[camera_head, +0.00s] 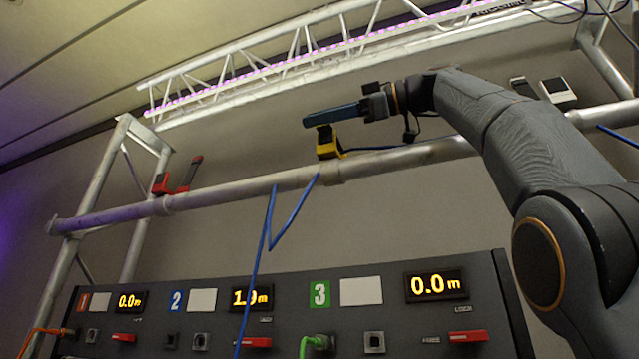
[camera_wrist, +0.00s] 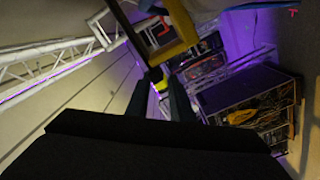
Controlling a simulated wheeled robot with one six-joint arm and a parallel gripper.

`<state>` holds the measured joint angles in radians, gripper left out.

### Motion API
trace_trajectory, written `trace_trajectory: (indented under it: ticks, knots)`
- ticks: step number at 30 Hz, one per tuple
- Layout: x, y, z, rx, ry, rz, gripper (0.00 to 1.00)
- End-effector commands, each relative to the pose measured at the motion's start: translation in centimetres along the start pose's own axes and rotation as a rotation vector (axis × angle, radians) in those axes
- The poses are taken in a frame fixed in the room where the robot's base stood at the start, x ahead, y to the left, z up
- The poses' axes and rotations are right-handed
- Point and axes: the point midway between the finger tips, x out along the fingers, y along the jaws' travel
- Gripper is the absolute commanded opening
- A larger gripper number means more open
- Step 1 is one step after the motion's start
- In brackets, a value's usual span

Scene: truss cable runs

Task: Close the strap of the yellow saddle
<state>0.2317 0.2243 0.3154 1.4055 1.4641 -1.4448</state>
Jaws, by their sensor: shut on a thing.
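The yellow saddle (camera_head: 329,153) sits on the horizontal pipe in the head view, with a dark part at its top. My gripper (camera_head: 312,119) reaches in from the right with long dark teal fingers, its tips just above the saddle. In the wrist view my gripper (camera_wrist: 158,84) has a small yellow and black piece between its fingertips. It looks shut on the saddle's strap, most of which the fingers hide. A larger yellow frame (camera_wrist: 180,48) shows close by at the top of the wrist view. The blue cable (camera_head: 375,149) runs right from the saddle along the pipe.
The pipe (camera_head: 240,188) also carries a red saddle (camera_head: 160,184) with its strap raised, and a white saddle (camera_head: 558,92) at the right. A lit truss (camera_head: 290,70) runs above. A panel (camera_head: 220,320) with numbered displays stands below. The blue cable hangs down to it.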

Motion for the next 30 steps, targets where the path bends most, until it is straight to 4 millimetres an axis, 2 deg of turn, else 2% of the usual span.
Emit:
trace_trajectory:
  ticks: [1,9,10,11,23,30]
  knots:
    - [0.1,-0.1,1.3,0.017,-0.014,-0.01,0.0]
    - [0.1,-0.1,1.5,0.018,-0.015,-0.011,0.0]
    - [0.1,-0.1,1.5,0.019,-0.015,-0.011,0.26]
    - [0.1,-0.1,1.5,0.018,-0.015,-0.01,0.31]
    - [-0.2,0.0,1.3,0.014,-0.014,-0.007,0.31]
    - [-3.0,0.0,1.0,0.01,-0.015,-0.004,0.31]
